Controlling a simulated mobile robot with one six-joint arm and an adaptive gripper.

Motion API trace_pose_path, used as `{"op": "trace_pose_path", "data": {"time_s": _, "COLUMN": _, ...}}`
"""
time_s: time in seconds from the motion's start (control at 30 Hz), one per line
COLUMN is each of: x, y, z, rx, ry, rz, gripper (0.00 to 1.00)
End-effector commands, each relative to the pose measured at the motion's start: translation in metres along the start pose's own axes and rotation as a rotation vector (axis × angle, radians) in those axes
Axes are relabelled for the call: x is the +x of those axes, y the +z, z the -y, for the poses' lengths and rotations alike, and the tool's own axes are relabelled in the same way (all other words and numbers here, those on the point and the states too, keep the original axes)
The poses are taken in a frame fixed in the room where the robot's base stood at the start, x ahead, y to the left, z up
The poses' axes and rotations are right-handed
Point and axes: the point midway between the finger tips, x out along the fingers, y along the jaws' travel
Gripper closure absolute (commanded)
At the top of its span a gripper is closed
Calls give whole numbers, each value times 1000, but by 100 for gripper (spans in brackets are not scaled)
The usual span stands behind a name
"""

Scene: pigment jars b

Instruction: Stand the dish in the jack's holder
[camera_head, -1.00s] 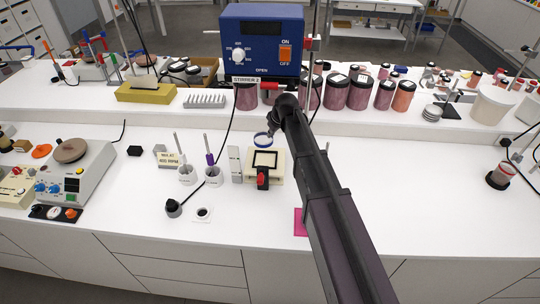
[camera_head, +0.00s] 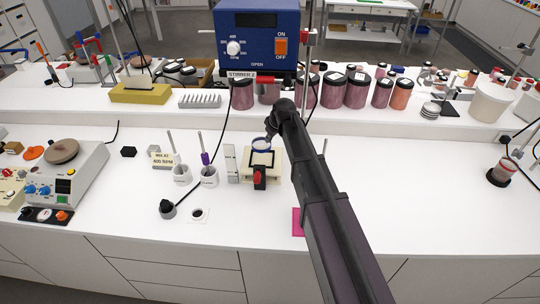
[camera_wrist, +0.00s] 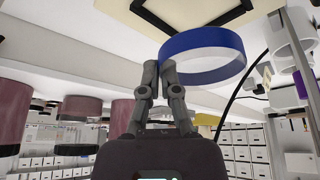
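The dish is a shallow round ring with a blue rim (camera_head: 261,144); it shows large as a blue band in the wrist view (camera_wrist: 203,56). My gripper (camera_wrist: 160,72) has its two dark fingers closed together on the dish's near edge. The frame (camera_wrist: 190,14) looks empty; contact with the dish is unclear.
A white upright strip (camera_head: 231,164) stands left of the jack, then two white cups (camera_head: 209,178) with rods. The blue stirrer box (camera_head: 258,40) hangs behind, near jars (camera_head: 357,91). A pink pad (camera_head: 298,222) lies at front right.

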Motion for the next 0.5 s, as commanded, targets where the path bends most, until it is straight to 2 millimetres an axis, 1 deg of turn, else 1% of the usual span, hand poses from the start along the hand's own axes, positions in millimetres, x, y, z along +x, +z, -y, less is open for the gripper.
{"op": "trace_pose_path", "data": {"time_s": 0.03, "x": 9, "y": 4, "z": 0, "rx": 0, "ry": 0, "rz": 0, "gripper": 100}}
{"op": "trace_pose_path", "data": {"time_s": 0.2, "x": 20, "y": 9, "z": 0, "rx": 1, "ry": 0, "rz": 0, "gripper": 100}}
{"op": "trace_pose_path", "data": {"time_s": 0.5, "x": 23, "y": 11, "z": 0, "rx": 1, "ry": 0, "rz": 0, "gripper": 100}}
